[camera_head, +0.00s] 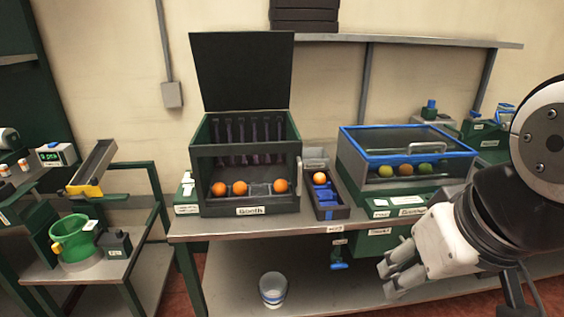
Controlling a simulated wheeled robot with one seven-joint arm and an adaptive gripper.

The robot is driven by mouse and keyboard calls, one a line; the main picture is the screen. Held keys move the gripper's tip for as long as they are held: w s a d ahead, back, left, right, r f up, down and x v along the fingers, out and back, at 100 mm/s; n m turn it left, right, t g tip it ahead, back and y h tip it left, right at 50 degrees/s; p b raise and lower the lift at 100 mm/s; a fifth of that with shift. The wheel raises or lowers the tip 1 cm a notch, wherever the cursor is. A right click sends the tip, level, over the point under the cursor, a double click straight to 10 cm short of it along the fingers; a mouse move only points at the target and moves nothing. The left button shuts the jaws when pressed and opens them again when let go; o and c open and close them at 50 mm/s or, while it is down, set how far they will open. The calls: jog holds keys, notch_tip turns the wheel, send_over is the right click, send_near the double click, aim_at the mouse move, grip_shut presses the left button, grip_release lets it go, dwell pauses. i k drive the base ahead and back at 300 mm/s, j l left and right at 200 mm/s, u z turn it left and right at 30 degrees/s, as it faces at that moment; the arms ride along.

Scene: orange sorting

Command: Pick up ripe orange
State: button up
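Three oranges sit in a row inside the dark booth (250,150): a left one (219,189), a middle one (239,188) and a right one (280,186). Another, paler orange (320,178) rests at the back of a narrow dark tray (328,213) with blue parts. A blue-rimmed clear-lidded box (350,152) holds several fruits, including a green one (385,171) and an orange one (405,170). My gripper (386,280) is at the lower right, in front of the bench, apart from all fruit. Its finger gap is unclear from this angle.
The booth's lid (241,70) stands upright. The box's lid looks closed. A metal bench (225,229) carries them, with a clear bucket (273,289) on its lower shelf. A green bucket (72,238) stands on a side stand at left. A wall shelf (420,40) runs above.

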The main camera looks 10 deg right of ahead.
aim_at(319, 179)
jog(key=i+j, duration=0.1)
jog(key=i, duration=0.45)
jog(key=i+j, duration=0.1)
jog(key=i, duration=0.45)
jog(key=i+j, duration=0.1)
jog(key=i, duration=0.45)
